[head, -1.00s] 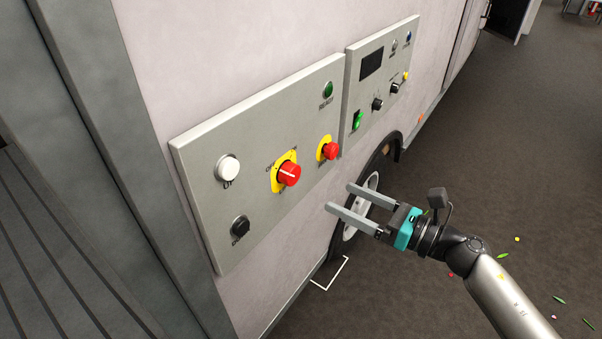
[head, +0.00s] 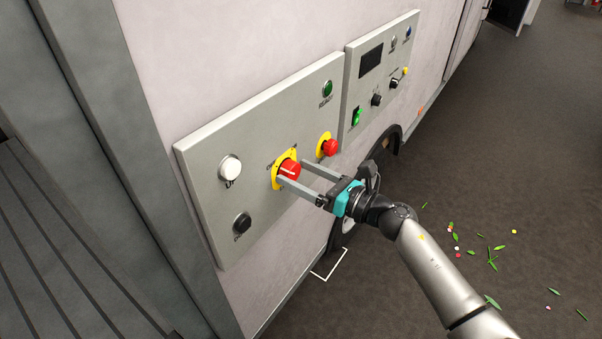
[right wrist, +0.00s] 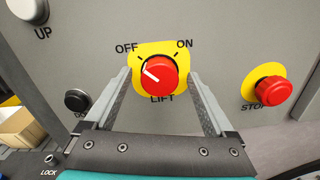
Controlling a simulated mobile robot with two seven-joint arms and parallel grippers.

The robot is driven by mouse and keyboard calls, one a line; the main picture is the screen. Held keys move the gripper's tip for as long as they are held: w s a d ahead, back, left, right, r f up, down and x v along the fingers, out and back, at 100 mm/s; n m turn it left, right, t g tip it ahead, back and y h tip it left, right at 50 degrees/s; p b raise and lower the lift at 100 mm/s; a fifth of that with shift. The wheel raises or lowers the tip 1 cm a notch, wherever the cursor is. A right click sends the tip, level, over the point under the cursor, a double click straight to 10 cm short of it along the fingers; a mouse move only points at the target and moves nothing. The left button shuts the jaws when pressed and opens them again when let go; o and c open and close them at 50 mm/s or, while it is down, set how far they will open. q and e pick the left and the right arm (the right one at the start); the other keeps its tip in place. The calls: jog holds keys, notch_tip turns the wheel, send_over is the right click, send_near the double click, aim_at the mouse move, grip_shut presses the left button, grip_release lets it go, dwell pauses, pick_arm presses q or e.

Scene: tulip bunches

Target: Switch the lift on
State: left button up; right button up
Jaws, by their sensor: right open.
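The red rotary lift switch (head: 290,168) sits on a yellow plate on the grey control panel (head: 215,215). In the right wrist view the lift switch (right wrist: 160,75) has its white mark pointing up and left, toward OFF. My right gripper (head: 293,172) is open, its fingertips close to the panel at the switch. In the right wrist view the two fingers (right wrist: 160,88) lie on either side of the knob, with gaps between. Whether the fingers touch the plate I cannot tell. My left gripper is not in view.
A red STOP button (right wrist: 270,92) on yellow is just right of the switch. A white UP button (head: 230,168) and a black button (head: 241,223) are to the left. A second panel (head: 372,95) with a green lit switch (head: 356,116) is further right. Leaves litter the floor.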

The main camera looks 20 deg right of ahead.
jog(key=c, duration=1.4)
jog(key=m+p, duration=0.1)
jog(key=m, duration=0.3)
jog(key=shift+d+m, duration=0.1)
jog(key=shift+m, duration=0.2)
jog(key=m+p, duration=0.1)
jog(key=m, duration=0.3)
jog(key=shift+m+p, duration=0.3)
jog(key=m+p, duration=0.1)
jog(key=m, duration=0.4)
jog(key=shift+f+p, duration=0.15)
jog(key=shift+p, duration=0.2)
jog(key=shift+f+m+p, duration=0.1)
jog(key=shift+m+p, duration=0.35)
jog(key=shift+m, duration=1.45)
